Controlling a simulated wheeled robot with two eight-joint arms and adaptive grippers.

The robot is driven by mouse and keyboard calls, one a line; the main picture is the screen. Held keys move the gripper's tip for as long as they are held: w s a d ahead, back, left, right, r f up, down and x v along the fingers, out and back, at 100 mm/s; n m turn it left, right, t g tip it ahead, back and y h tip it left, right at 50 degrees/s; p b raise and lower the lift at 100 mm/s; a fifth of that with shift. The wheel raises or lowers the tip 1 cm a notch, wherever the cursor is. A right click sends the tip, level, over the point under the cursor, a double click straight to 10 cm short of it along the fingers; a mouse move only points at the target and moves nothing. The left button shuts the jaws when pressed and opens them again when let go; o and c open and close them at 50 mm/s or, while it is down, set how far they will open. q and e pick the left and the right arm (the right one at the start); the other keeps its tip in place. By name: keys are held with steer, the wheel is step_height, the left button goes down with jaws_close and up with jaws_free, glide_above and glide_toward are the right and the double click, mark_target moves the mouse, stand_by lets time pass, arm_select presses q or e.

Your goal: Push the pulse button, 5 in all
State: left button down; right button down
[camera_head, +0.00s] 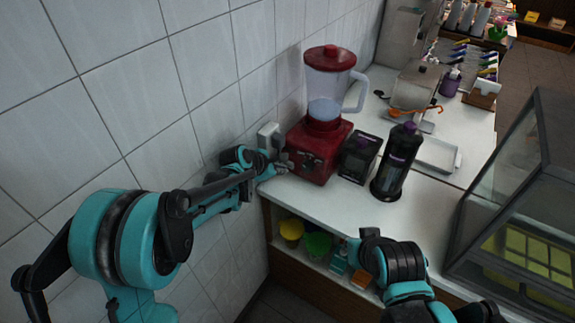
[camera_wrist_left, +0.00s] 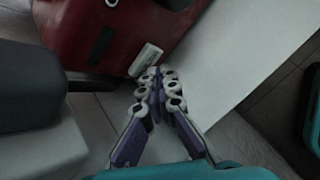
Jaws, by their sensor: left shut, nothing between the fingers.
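A red blender (camera_head: 318,150) with a clear jug and red lid stands on the white counter beside the tiled wall. Its base carries small controls on the front; which one is the pulse button I cannot make out. My left gripper (camera_head: 283,163) is shut and empty, its fingertips close to the left side of the base's front. In the left wrist view, the gripper's fingertips (camera_wrist_left: 158,78) are together just below the red base (camera_wrist_left: 140,20), beside a small white piece (camera_wrist_left: 146,60) on its lower edge. Whether they touch is unclear.
A black container (camera_head: 359,158) and a dark bottle (camera_head: 398,160) stand right of the blender. A white socket box (camera_head: 268,134) is on the wall. A glass case (camera_head: 520,200) is at right. The front counter strip is clear. Several tubs sit on the shelf below.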

arm_select(q)
steer(key=shift+s, duration=0.1)
steer(key=shift+s+a, duration=0.8)
steer(key=shift+s, duration=0.25)
steer(key=shift+s+a, duration=0.75)
steer(key=shift+s, duration=0.3)
stand_by(0.6)
